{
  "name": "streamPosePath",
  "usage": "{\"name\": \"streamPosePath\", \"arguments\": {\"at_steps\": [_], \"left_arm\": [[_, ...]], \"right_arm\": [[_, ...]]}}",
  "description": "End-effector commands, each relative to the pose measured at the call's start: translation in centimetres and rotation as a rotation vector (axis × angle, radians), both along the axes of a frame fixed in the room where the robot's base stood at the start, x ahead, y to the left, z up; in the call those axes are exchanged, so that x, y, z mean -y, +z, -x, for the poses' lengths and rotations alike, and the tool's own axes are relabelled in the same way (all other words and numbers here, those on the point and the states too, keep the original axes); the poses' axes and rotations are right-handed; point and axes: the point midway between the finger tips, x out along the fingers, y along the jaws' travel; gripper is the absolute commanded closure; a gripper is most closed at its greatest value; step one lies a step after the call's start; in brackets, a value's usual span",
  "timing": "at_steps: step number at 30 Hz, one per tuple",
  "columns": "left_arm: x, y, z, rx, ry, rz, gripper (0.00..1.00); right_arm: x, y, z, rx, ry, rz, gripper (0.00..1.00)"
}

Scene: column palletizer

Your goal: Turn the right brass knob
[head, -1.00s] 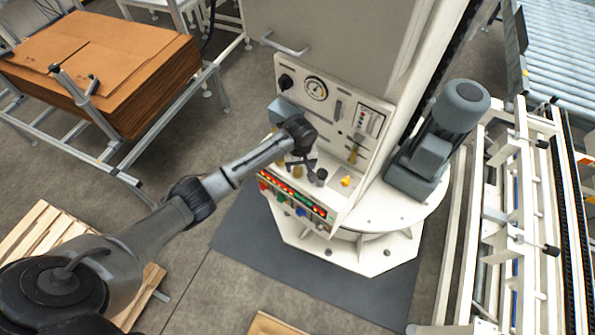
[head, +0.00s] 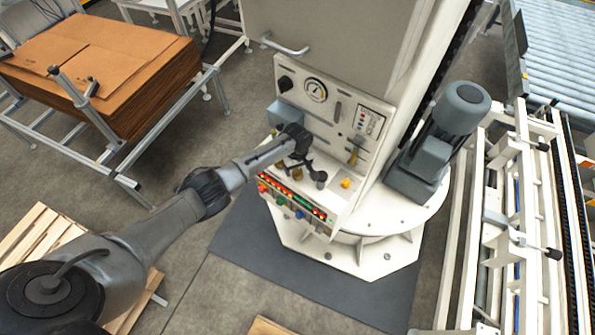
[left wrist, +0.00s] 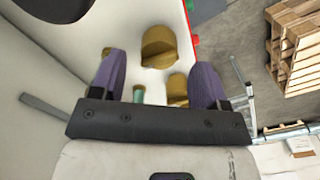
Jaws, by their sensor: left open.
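My left gripper (head: 301,168) is open over the console's sloped ledge, its dark fingers spread. A brass knob (head: 297,174) shows partly beside the fingers in the head view; other brass parts there are hidden by the gripper. I cannot tell from these views which is the right knob. Neither is visibly gripped. My right gripper is not in view.
The white console (head: 330,110) carries a gauge (head: 315,90), a yellow handle (head: 353,156), a yellow knob (head: 346,183) and a lit button strip. A grey motor (head: 440,135) stands to the right. Stacked cardboard (head: 110,70) lies left.

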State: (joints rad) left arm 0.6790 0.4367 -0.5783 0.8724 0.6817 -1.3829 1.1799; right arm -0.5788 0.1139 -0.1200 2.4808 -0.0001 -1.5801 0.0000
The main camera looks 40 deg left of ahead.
Motion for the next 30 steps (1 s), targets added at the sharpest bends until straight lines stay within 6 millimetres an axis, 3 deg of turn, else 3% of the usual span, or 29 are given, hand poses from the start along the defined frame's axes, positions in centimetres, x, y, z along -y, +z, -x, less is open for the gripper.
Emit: {"name": "streamPosePath", "arguments": {"at_steps": [7, 20, 30], "left_arm": [[0.0, -2.3, 0.0, 0.000, 0.000, 0.000, 0.32], [0.0, -2.7, 0.0, 0.001, -0.001, 0.000, 0.32], [0.0, -2.7, 0.0, 0.001, -0.001, 0.000, 0.64]], "right_arm": [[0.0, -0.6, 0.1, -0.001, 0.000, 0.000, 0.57], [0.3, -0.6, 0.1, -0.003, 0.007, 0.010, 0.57], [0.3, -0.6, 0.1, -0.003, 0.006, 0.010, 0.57]]}}
